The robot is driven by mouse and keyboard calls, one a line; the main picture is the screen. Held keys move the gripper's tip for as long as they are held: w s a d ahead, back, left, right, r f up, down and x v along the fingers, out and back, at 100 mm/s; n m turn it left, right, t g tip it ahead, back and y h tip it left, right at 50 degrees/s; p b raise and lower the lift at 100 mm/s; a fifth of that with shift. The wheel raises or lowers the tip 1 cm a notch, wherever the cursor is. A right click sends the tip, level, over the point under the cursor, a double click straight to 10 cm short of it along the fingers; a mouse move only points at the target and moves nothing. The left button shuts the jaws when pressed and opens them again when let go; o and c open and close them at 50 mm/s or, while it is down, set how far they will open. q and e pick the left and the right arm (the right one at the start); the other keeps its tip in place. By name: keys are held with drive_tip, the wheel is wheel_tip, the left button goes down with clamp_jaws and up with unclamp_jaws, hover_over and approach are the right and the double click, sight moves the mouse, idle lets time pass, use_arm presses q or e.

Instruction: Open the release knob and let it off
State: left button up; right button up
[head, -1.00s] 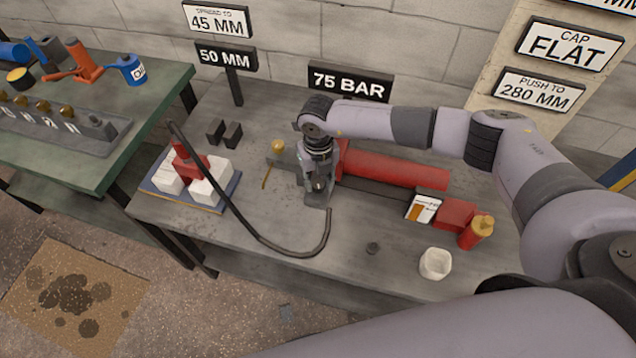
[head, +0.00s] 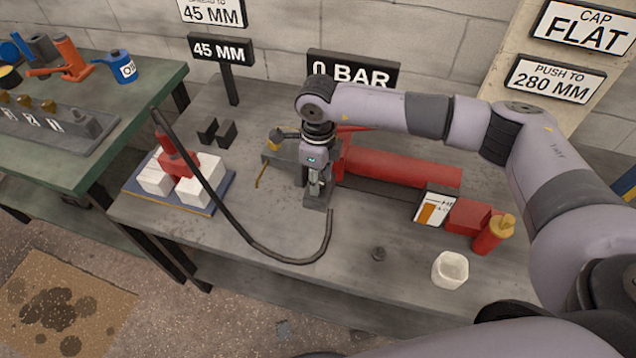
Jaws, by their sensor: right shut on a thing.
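The red hand pump (head: 400,168) lies across the bench, with a dark block at its left end. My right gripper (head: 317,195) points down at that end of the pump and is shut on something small. The release knob is not clearly visible; the fingers hide what they hold, which fits the knob there. A yellow-topped piece (head: 278,137) sits just left of the gripper. The pressure sign (head: 352,76) reads 0 BAR, and the smaller sign (head: 222,50) reads 45 MM. My left gripper is not in view.
A black hose (head: 240,228) loops over the bench front to the red spreader (head: 178,158) between white blocks. A green bench (head: 140,115) is at left.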

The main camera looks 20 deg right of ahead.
drive_tip(key=shift+n+b, duration=0.7)
drive_tip(key=shift+n, duration=0.2)
drive_tip(key=o, duration=1.1)
drive_tip(key=shift+o, duration=0.2)
wheel_tip(320, 180, up, 12)
